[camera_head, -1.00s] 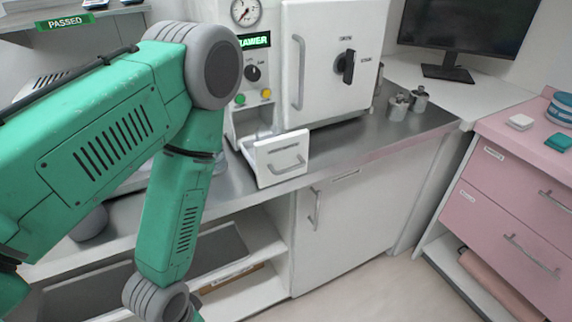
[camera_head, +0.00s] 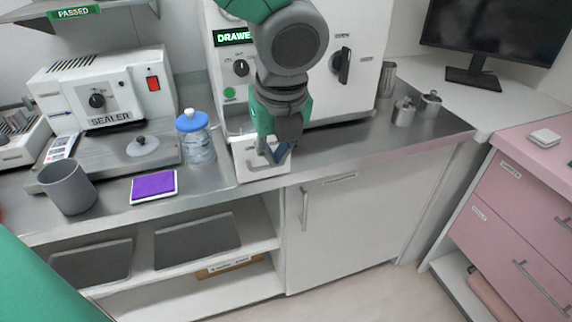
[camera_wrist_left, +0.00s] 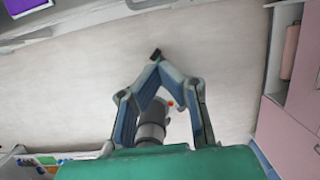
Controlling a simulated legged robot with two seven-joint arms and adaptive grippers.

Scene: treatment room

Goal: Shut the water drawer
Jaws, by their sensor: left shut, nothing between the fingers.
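The water drawer (camera_head: 249,172) is a small white drawer with a bar handle, low on the front of the white sterilizer (camera_head: 330,102). It still stands out from the body over the steel counter. My left gripper (camera_head: 277,156) is shut and empty, in front of the drawer face and over its handle area, hiding part of it. I cannot tell whether the fingertips touch it. In the left wrist view my left gripper (camera_wrist_left: 155,58) shows its fingers meeting at the tips above the floor; the drawer is not seen there. My right gripper is not in view.
A blue-lidded jar (camera_head: 197,140), a purple pad (camera_head: 154,186), a grey cup (camera_head: 67,187) and the sealer (camera_head: 105,90) stand left of the drawer. Small metal canisters (camera_head: 404,113) stand at right. The counter's front edge and a white cabinet door (camera_head: 350,220) lie below.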

